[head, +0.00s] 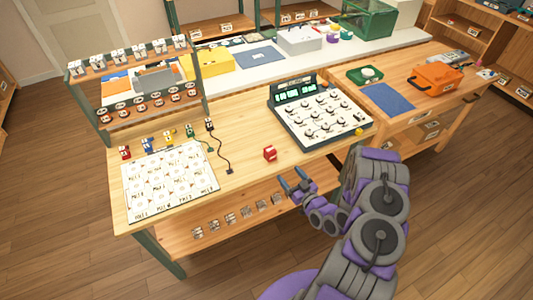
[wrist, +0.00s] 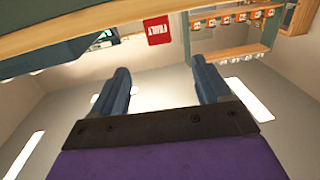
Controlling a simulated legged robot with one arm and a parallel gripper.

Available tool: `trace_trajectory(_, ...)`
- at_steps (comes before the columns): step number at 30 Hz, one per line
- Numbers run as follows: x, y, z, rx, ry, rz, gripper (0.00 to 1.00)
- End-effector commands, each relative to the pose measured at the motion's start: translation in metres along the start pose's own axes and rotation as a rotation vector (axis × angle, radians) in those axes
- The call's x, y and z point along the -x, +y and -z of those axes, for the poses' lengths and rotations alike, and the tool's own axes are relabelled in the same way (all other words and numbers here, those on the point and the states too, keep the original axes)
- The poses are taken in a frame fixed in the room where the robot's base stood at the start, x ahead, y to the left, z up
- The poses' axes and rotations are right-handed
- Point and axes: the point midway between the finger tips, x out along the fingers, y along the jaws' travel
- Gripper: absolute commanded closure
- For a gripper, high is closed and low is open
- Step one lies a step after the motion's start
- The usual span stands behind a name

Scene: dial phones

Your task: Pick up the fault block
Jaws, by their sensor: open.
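A small red block (head: 270,153), which looks like the fault block, stands on the bare wooden bench top between the white chart sheet and the dial panel. In the wrist view the red block (wrist: 156,30) shows white lettering and lies beyond the fingertips, between their lines. My gripper (head: 292,179) is at the front edge of the bench, nearer to me and slightly right of the block. In the wrist view my gripper (wrist: 161,75) is open, with nothing between its fingers and a gap to the block.
A dial panel (head: 318,122) with a green display stands to the right of the block. A white chart sheet (head: 165,182) lies to the left, with several small coloured blocks behind it. A dark cable (head: 221,152) runs left of the block. The wood around the block is clear.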

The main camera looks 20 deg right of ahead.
Motion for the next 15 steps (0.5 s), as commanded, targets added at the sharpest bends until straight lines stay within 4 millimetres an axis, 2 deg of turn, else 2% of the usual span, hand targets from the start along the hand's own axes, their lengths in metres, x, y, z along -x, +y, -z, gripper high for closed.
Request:
trace_trajectory(5, -0.016, -0.001, 0.000, 0.000, 0.007, 0.002, 0.23)
trace_trajectory(15, -0.068, -0.001, 0.001, 0.001, 0.008, 0.002, 0.23)
